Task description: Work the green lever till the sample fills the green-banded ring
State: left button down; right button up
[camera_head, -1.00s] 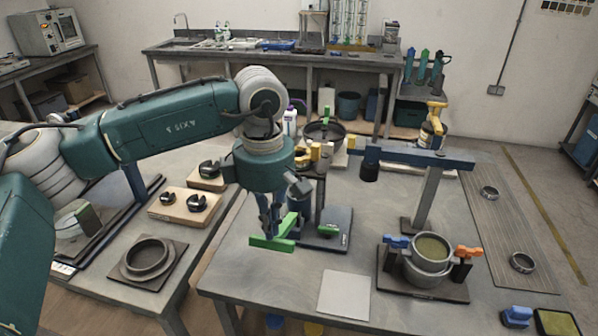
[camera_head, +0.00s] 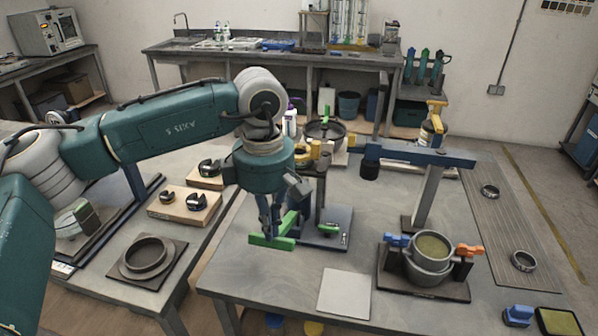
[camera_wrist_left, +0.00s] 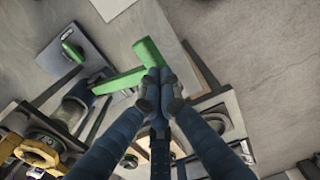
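The green lever (camera_head: 271,242) has a crosswise bar at its end and stands at the left edge of the front table. It also shows in the left wrist view (camera_wrist_left: 122,80). My left gripper (camera_head: 268,232) reaches down to the lever's bar. In the left wrist view its fingertips (camera_wrist_left: 159,76) are together at the corner of the green parts, with no bar visible between them. Touch is likely, but the tips hide the contact. A round vessel (camera_head: 433,246) holds greenish-brown material at the right. I cannot make out a green-banded ring. My right gripper is out of view.
A blue beam (camera_head: 417,155) on a grey post (camera_head: 427,198) spans above the table. Blue and orange clamps (camera_head: 468,251) flank the vessel. A pale square plate (camera_head: 344,293) lies at the front. Wooden blocks (camera_head: 179,208) sit on the left bench.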

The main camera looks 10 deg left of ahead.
pick_arm(q)
notch_tip(320, 180, down, 9)
jog(key=s+b, duration=0.1)
jog(key=b, duration=0.6)
jog(key=shift+s, duration=0.2)
jog(key=shift+r, duration=0.2)
jog(key=r+p, duration=0.3)
jog(key=r, duration=0.1)
jog(key=w+r+p, duration=0.1)
jog(key=r+p, duration=0.1)
jog(key=r, duration=0.3)
jog(key=w+r+p, duration=0.1)
jog(key=r+p, duration=0.2)
jog(key=r, duration=0.2)
jog(key=shift+r+p, duration=0.1)
jog(key=shift+p, duration=0.2)
jog(key=shift+r, duration=0.1)
dwell(0.4)
